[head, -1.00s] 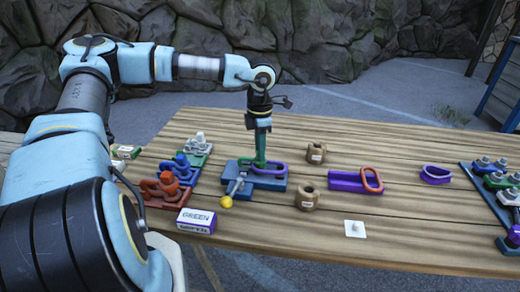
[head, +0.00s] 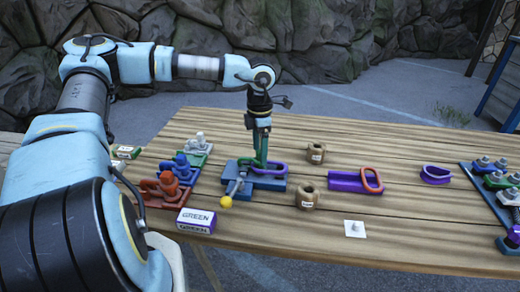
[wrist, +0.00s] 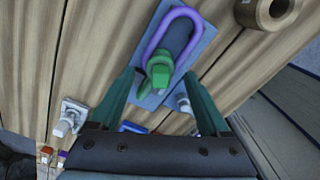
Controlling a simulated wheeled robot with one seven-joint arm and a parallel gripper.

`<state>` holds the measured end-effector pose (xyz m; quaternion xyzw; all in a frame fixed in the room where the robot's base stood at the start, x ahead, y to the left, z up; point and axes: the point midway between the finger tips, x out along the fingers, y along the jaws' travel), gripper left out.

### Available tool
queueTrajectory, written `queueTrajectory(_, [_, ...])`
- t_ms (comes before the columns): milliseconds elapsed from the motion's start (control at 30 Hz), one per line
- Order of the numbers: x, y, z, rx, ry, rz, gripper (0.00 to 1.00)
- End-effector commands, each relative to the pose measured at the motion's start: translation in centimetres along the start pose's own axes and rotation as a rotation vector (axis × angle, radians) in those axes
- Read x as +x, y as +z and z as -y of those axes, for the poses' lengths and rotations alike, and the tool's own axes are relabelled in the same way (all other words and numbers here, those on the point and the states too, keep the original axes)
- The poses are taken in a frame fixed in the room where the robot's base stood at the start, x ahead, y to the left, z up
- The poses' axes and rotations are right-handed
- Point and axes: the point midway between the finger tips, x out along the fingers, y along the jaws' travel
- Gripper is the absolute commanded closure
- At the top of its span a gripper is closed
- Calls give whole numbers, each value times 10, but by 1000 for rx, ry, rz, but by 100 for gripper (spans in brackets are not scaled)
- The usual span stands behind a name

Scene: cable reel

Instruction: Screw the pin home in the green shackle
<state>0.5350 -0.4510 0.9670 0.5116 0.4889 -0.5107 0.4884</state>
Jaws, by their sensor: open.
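The green shackle (wrist: 160,68) sits on a blue block (wrist: 203,48) in the wrist view, joined to a purple link (wrist: 171,22). In the head view the purple link (head: 274,168) lies on the blue block (head: 268,183), with the shackle mostly hidden by my fingers. My gripper (head: 260,160) points down over the shackle. In the wrist view my gripper (wrist: 159,76) is open, its green fingers on either side of the shackle's near end, with gaps showing. The pin's thread and how deep it sits cannot be made out.
A grey lever with a yellow ball (head: 226,202) stands at the block's front left. Red (head: 160,187), blue (head: 181,168) and white (head: 198,143) fittings stand left. A box marked GREEN (head: 195,221) is in front.

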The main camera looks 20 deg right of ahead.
Motion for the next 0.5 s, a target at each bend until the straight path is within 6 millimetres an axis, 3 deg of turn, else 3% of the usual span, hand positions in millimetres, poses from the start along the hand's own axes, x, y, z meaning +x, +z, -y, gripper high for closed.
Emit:
queueTrajectory(333, [-2, 0, 0, 0, 0, 0, 12])
queueTrajectory(500, [-21, 1, 0, -1, -2, 3, 12])
